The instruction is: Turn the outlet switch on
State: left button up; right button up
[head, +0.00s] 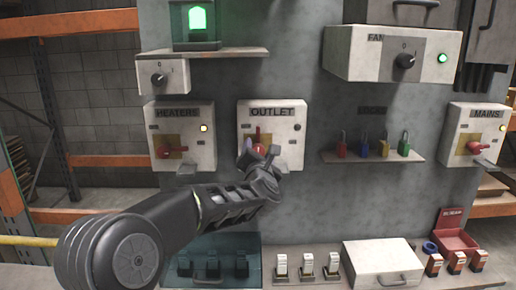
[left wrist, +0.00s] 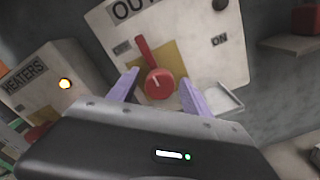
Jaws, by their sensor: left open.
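The OUTLET box (head: 285,112) is a pale switch box at the middle of the grey panel. Its red rotary switch (head: 257,137) has a handle pointing up, over a yellowish plate. In the left wrist view the red switch (left wrist: 158,84) points up and slightly left, with an ON label (left wrist: 219,40) to its right and a hard-to-read label to its left. The lamp (head: 297,127) on the box is dark. My left gripper (head: 258,153) is open in front of the switch, its purple-grey fingers either side of the knob; contact cannot be told. My right gripper is out of view.
The HEATERS box (head: 196,117) stands left with its lamp lit yellow. The MAINS box (head: 489,117) is at the right. A shelf (head: 340,156) with several colored padlocks juts out right of the OUTLET box. A lower ledge holds a white case (head: 381,263) and small items.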

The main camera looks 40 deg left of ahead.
pick_arm(q)
jog(key=shift+w+a, duration=0.2)
grip_shut()
dwell(0.6)
